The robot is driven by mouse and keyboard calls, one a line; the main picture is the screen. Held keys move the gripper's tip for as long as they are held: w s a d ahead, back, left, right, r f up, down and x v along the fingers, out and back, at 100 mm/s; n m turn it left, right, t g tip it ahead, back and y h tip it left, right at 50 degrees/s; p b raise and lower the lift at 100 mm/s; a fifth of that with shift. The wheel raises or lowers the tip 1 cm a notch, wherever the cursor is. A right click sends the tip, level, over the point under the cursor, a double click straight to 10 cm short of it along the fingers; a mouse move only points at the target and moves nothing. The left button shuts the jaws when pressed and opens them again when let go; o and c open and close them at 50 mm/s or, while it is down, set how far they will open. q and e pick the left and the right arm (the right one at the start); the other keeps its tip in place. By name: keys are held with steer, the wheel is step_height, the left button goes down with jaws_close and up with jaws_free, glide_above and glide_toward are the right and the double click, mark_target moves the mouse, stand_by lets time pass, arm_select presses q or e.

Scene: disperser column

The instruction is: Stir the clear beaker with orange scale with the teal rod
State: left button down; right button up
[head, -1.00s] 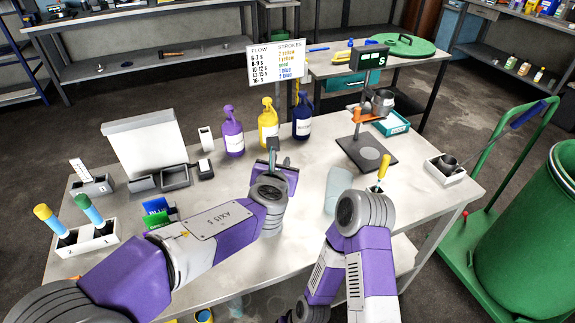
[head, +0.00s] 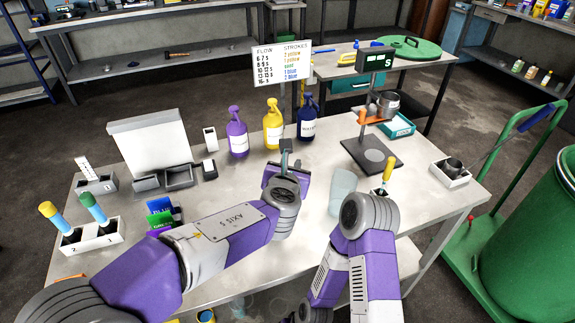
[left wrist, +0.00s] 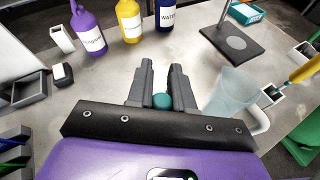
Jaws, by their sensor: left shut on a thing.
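The clear beaker (head: 342,188) stands on the bench, right of my left gripper (head: 286,158) and partly behind my right arm. It also shows in the left wrist view (left wrist: 232,88), right of the fingers. I cannot make out its orange scale. In the left wrist view, my left gripper (left wrist: 160,85) is shut on the teal rod (left wrist: 161,101), of which only a rounded teal end shows between the fingers. The rest of the rod is hidden. The gripper is apart from the beaker. My right gripper is not visible; only its arm shows.
Purple (head: 237,138), yellow (head: 273,128) and blue (head: 307,122) bottles stand behind the left gripper. A dark stand base (head: 358,154) lies behind the beaker. A yellow-handled tool (head: 387,170) stands in a holder right of the beaker. A green cart is at far right.

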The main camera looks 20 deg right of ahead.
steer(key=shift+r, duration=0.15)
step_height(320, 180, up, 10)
steer(key=p, duration=1)
stand_by(0.4)
stand_by(0.6)
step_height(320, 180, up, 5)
steer(key=p, duration=0.5)
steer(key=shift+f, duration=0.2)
stand_by(0.6)
